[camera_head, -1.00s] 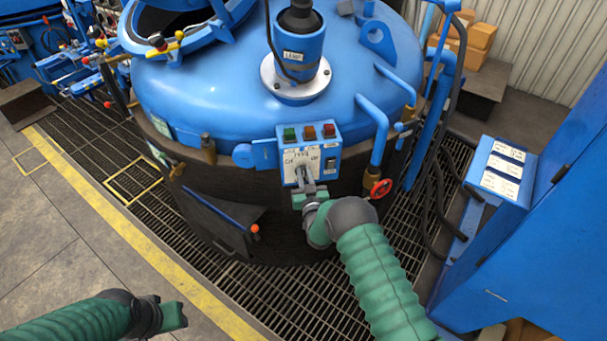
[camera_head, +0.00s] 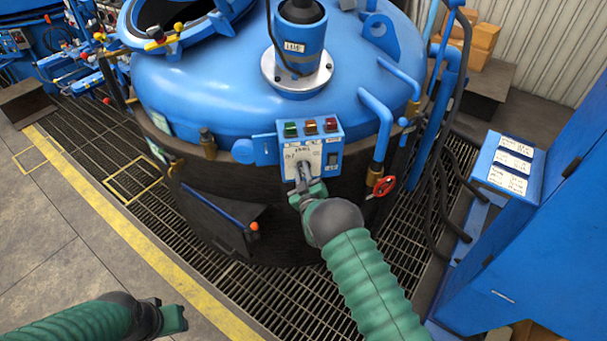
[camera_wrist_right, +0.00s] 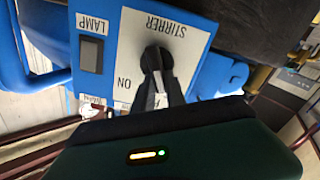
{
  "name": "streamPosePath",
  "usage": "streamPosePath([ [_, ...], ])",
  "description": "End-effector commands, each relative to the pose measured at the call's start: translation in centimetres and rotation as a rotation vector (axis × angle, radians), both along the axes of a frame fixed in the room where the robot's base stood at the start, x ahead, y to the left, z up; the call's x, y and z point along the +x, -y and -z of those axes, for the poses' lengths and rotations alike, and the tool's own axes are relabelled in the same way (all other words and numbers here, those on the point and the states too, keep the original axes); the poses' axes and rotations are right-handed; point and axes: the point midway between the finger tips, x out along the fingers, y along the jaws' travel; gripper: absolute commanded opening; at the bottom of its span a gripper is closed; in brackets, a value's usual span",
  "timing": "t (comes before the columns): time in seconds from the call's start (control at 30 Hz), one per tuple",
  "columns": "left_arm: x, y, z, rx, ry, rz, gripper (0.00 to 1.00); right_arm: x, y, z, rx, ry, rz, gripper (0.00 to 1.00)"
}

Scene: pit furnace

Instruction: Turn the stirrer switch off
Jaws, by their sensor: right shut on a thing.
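The blue stirrer control box (camera_head: 335,128) is mounted on the side of the furnace. Its white plate (camera_wrist_right: 133,45) reads STIRRER and ON, upside down in the right wrist view. The black switch knob (camera_wrist_right: 154,56) is in the middle of the plate. My right gripper (camera_head: 304,172) is at the plate, and its fingers (camera_wrist_right: 157,86) are shut on the knob. The fingers and the gripper body hide part of the knob and plate. My left gripper (camera_head: 176,318) is low at the left, away from the box; its jaw opening cannot be made out.
A red valve wheel (camera_head: 384,187) is close to the right of my gripper. A blue cabinet (camera_head: 560,230) stands at the right. Floor is clear at the left.

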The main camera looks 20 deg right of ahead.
Motion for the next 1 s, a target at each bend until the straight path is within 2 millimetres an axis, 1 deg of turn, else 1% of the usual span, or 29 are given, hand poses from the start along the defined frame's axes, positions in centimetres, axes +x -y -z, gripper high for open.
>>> streamPosePath([
  [0.03,0.0,0.0,0.7,0.000,0.000,0.000,0.36,0.0,-0.3,0.4,-0.035,-0.003,-0.004,0.00],
  [0.1,0.0,0.0,1.1,0.000,0.000,0.000,0.36,0.0,-0.4,0.4,-0.087,-0.009,-0.004,0.00],
  [0.4,0.0,0.0,2.2,0.000,0.000,0.000,0.36,0.0,-0.7,0.6,-0.247,-0.027,-0.004,0.00],
  [0.63,0.0,0.0,2.5,0.000,0.000,0.000,0.36,0.0,-0.7,0.5,-0.298,-0.033,-0.004,0.00],
  [1.0,0.0,0.0,2.5,0.000,0.000,0.000,0.36,0.0,-0.8,0.6,-0.306,-0.035,-0.004,0.00],
])
